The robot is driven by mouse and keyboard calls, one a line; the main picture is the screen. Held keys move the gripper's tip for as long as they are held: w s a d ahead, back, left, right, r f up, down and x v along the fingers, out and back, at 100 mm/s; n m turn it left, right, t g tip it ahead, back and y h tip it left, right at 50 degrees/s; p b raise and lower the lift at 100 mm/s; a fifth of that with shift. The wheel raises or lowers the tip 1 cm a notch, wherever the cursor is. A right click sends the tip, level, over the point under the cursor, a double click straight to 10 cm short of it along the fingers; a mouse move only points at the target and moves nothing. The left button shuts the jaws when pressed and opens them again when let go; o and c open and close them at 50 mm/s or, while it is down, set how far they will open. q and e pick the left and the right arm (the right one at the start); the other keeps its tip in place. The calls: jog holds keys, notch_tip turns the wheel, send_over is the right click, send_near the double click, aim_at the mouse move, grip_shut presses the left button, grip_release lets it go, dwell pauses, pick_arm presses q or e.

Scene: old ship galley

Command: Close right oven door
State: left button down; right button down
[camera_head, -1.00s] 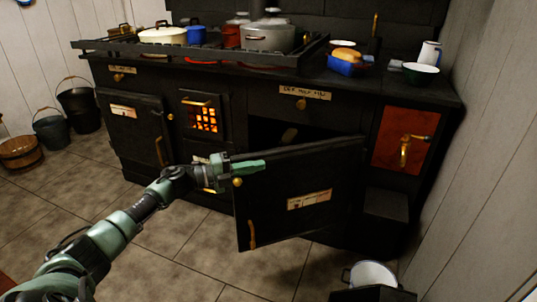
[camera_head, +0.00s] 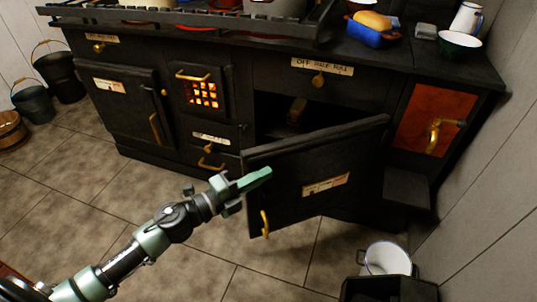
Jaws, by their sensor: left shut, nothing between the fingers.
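The right oven door (camera_head: 345,178) is a black panel with a paper label and a brass handle (camera_head: 265,223) at its lower left. It stands ajar, swung out from the stove and hinged at its right side. The dark oven opening (camera_head: 280,112) shows behind its top edge. My left gripper (camera_head: 258,178), green and grey, is shut and empty. Its fingertips overlap the door's upper left part in the picture; I cannot tell whether they touch it. My right gripper is not in view.
The left oven door (camera_head: 122,105) is shut. A glowing firebox grate (camera_head: 202,94) sits between the ovens. A wall closes off the right side. Tiled floor in front is clear.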

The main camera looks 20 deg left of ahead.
aim_at(270, 156)
pick_arm(q)
jog(key=w, duration=0.3)
jog(key=w+d, duration=0.1)
jog(key=w, duration=0.2)
jog(key=shift+w+d+f+b, duration=0.1)
jog(key=shift+f+b, duration=0.05)
jog(key=shift+b, duration=0.2)
jog(key=shift+w+a, duration=0.45)
jog(key=shift+w, duration=0.05)
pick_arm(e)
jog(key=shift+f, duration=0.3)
pick_arm(q)
jog(key=shift+w+a+b, duration=0.1)
jog(key=shift+b, duration=0.2)
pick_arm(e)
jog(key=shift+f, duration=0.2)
